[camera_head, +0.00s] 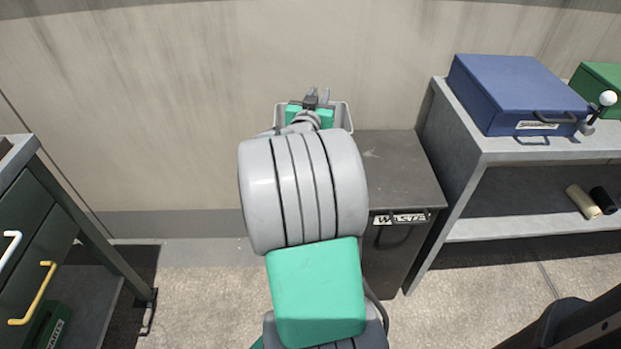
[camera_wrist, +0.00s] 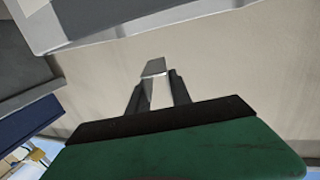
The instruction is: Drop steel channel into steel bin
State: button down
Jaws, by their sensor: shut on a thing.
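My gripper (camera_wrist: 158,88) is shut on a short, pale metal piece, the steel channel (camera_wrist: 153,68), which juts out past the fingertips in the wrist view. In the head view my gripper (camera_head: 318,97) points away at the far end of my arm; the channel cannot be made out clearly there. A light grey open bin (camera_head: 345,116), likely the steel bin, shows its rim around my gripper, but my arm hides most of it. A grey edge, likely the same bin (camera_wrist: 135,28), crosses the top of the wrist view, apart from the channel. Its inside is hidden.
A dark lidded bin labelled WASTE (camera_head: 400,170) stands right of my arm. A grey shelf unit (camera_head: 500,147) carries a blue box (camera_head: 515,85), a green box (camera_head: 598,80) and a white-knobbed lever (camera_head: 606,99). A dark green drawer cabinet (camera_head: 35,215) stands left. The wall is close behind.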

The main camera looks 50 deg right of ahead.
jog(key=shift+r, duration=0.1)
jog(key=c, duration=1.1)
grip_release()
jog(key=shift+a, duration=0.1)
jog(key=v, duration=0.7)
jog(key=shift+s+a, duration=0.2)
jog(key=shift+a, duration=0.1)
